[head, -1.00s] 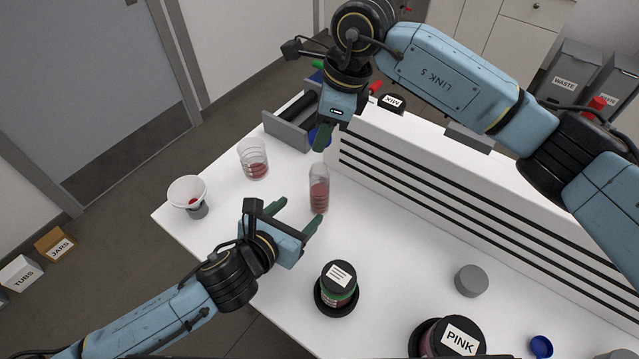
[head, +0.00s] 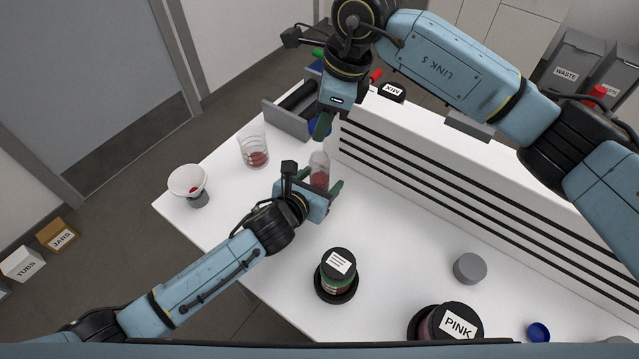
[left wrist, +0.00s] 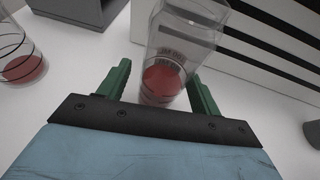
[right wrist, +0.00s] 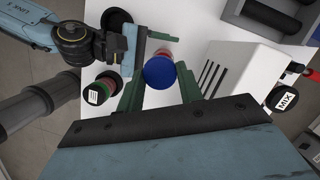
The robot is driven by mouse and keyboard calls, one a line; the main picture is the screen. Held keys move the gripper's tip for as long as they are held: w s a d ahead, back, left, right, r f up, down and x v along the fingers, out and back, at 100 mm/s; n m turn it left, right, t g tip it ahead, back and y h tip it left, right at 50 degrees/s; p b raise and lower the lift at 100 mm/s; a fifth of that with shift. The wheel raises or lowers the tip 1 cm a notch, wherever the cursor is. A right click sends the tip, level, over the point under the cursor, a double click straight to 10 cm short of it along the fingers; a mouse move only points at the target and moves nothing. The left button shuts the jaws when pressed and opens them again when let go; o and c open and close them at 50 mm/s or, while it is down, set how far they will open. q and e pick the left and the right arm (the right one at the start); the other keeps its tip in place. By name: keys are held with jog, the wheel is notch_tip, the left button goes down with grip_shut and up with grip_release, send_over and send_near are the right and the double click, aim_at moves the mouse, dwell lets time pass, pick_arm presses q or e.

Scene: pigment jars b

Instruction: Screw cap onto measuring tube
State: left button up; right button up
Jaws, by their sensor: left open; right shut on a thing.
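The measuring tube (head: 319,161) is clear, holds red contents and stands upright on the white table. In the left wrist view the tube (left wrist: 176,45) is between the two green fingers. My left gripper (head: 321,181) is open around the tube's lower part, with a gap at least on the left side. My right gripper (head: 322,130) points down above and behind the tube. In the right wrist view it is shut on a blue cap (right wrist: 159,71) between its fingertips. The cap is apart from the tube in the head view and mostly hidden there by the fingers.
A clear beaker with red contents (head: 254,150) and a white funnel-like cup (head: 187,180) stand left. A labelled jar (head: 338,277), the PINK jar (head: 456,322), a grey round piece (head: 469,268) and another blue cap (head: 538,331) are in front. A slatted white block (head: 440,165) rises behind.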

pick_arm(q)
jog(key=shift+x, duration=0.8)
grip_shut()
pick_arm(e)
jog(key=shift+f, duration=2.5)
jog(key=shift+x, duration=0.9)
jog(key=shift+d+f, duration=0.15)
jog(key=shift+f, duration=0.5)
